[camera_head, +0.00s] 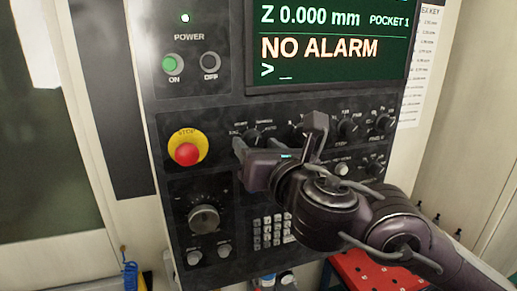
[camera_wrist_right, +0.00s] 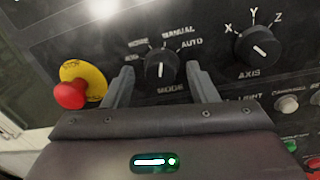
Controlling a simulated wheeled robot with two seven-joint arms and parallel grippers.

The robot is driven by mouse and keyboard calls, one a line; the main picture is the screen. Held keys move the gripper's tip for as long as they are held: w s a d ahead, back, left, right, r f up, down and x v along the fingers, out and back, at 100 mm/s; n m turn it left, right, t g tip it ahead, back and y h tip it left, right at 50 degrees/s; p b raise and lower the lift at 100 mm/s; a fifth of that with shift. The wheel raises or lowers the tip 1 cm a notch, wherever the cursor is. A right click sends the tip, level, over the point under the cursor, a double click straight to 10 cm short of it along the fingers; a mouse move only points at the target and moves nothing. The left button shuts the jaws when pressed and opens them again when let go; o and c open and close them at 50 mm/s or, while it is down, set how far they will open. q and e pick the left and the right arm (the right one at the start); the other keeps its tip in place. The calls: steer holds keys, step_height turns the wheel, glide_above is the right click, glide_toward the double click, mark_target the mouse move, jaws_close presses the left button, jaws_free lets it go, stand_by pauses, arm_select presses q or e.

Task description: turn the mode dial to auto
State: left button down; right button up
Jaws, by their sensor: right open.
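The mode dial (camera_wrist_right: 160,68) is a round black knob with a white pointer line, above the word MODE on the control panel. Its pointer looks close to upright, and AUTO is printed to its upper right; the exact setting is hard to tell. The dial also shows small in the head view (camera_head: 251,137), beside my gripper. My right gripper (camera_head: 277,136) is open in front of the panel. In the right wrist view its fingers (camera_wrist_right: 161,77) stand on either side of the dial; I cannot tell whether they touch it. My left gripper is not in view.
The axis dial (camera_wrist_right: 257,47) sits right of the mode dial. A red stop button (camera_head: 187,153) on a yellow plate is to the left. A screen (camera_head: 325,40) reading NO ALARM is above. A large knob (camera_head: 204,218) and a keypad (camera_head: 272,232) are below.

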steer(key=shift+w, duration=0.15)
steer(key=shift+c, duration=0.6)
steer(key=c, duration=0.8)
steer(key=shift+c, duration=0.2)
steer(key=shift+f, duration=0.1)
steer(key=shift+f+m+t+b, duration=0.1)
steer(key=shift+m+t+b, duration=0.2)
steer(key=shift+m+b, duration=2.6)
steer(key=shift+m+p, duration=0.95)
steer(key=shift+m, duration=0.25)
